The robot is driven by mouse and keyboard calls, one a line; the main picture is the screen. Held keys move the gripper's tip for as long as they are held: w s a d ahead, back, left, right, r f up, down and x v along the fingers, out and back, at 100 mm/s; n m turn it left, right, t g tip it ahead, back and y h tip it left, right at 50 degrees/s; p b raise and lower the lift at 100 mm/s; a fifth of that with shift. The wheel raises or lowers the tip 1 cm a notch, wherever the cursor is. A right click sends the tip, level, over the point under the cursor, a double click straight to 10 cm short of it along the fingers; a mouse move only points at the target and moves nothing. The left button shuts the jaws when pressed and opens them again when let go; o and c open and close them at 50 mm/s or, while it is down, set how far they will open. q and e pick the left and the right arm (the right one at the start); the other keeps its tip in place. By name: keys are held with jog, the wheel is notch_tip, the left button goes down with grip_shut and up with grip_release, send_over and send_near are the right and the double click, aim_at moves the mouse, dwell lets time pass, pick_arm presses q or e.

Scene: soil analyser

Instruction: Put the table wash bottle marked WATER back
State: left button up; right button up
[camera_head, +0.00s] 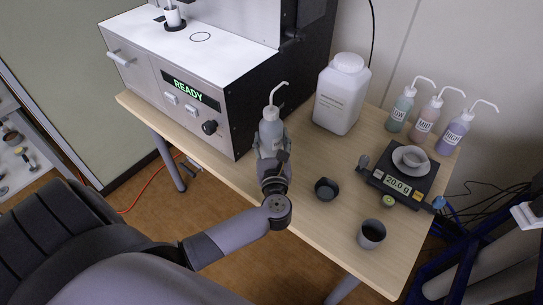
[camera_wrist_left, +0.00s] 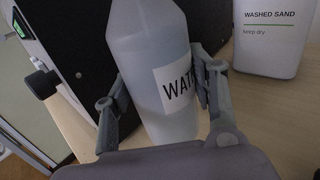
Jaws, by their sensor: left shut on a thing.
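The wash bottle marked WATER (camera_head: 270,129) is a pale bottle with a bent white spout, beside the right side of the analyser. My left gripper (camera_head: 271,150) is shut on it. In the left wrist view the bottle (camera_wrist_left: 150,55) stands roughly upright between the two fingers (camera_wrist_left: 160,105), its label partly covered by the right finger. Its base is hidden behind the gripper, so I cannot tell whether it touches the table (camera_head: 300,190). My right gripper is not clearly in view.
The analyser (camera_head: 190,90) reading READY stands left of the bottle. The washed sand container (camera_head: 340,95) is to its right. Several labelled wash bottles (camera_head: 423,118) stand at the back right. Dark cups (camera_head: 326,189), (camera_head: 371,234) and a scale (camera_head: 400,180) reading 20.0 g occupy the right side.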

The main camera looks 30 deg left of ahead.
aim_at(272, 154)
pick_arm(q)
notch_tip(272, 154, down, 3)
notch_tip(272, 154, down, 4)
jog(key=shift+r, duration=0.2)
pick_arm(e)
jog(key=shift+w+d+f, duration=0.2)
jog(key=shift+d, duration=0.25)
pick_arm(q)
jog(key=shift+f+b, duration=0.15)
jog(key=shift+b, duration=0.25)
jog(key=o, duration=0.9)
jog(key=shift+c, duration=0.2)
pick_arm(e)
jog(key=shift+a+f, duration=0.2)
jog(key=shift+a, duration=0.1)
jog(key=shift+r, duration=0.1)
